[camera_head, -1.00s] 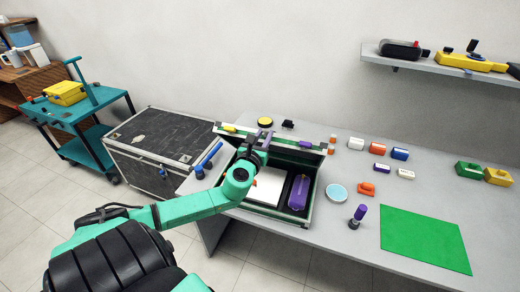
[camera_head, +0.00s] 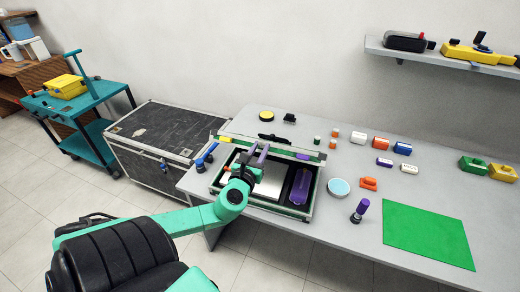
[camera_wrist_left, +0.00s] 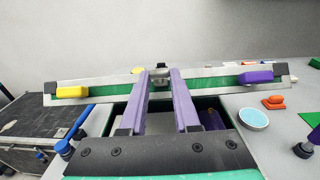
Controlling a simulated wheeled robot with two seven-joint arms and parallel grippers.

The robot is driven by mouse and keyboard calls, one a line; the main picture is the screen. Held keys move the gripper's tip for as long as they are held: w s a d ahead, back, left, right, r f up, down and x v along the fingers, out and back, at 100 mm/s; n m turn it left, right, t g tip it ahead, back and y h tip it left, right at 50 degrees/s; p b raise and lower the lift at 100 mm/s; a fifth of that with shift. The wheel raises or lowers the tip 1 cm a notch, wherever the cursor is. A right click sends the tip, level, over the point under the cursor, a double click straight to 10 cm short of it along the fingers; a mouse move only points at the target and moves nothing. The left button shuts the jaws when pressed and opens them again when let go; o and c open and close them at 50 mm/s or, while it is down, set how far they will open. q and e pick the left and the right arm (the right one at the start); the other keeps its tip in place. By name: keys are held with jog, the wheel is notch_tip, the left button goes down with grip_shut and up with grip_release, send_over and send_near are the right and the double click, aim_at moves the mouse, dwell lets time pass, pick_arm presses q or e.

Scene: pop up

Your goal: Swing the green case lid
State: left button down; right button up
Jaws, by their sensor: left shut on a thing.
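The green case (camera_head: 240,199) stands on the grey table, its dark inside showing a pale flat panel and a purple item (camera_head: 301,186). Its lid (camera_head: 290,153) is raised at the back, with a grey rim, green band and yellow and purple tabs. The lid spans the left wrist view (camera_wrist_left: 215,80). My left gripper (camera_head: 256,151) reaches over the case to the lid. Its purple fingers (camera_wrist_left: 160,77) are shut on the lid's small middle catch, which they partly hide. My right gripper is out of view.
A black trunk (camera_head: 158,140) stands left of the table. The green mat (camera_head: 428,233) is farther right.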

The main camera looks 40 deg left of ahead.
pick_arm(q)
jog(key=s+d+f+b, duration=0.2)
jog(key=s+f+b, duration=0.2)
jog(key=f, duration=0.3)
jog(key=shift+s+f+b, duration=0.25)
jog(key=shift+s+b, duration=0.05)
jog(key=shift+s, duration=0.35)
jog(key=shift+d, duration=0.1)
jog(key=s+d+f+b, duration=0.1)
jog(key=s+f+b, duration=0.2)
jog(key=f+b, duration=0.3)
jog(key=shift+d+f, duration=0.15)
jog(key=shift+f, duration=1.35)
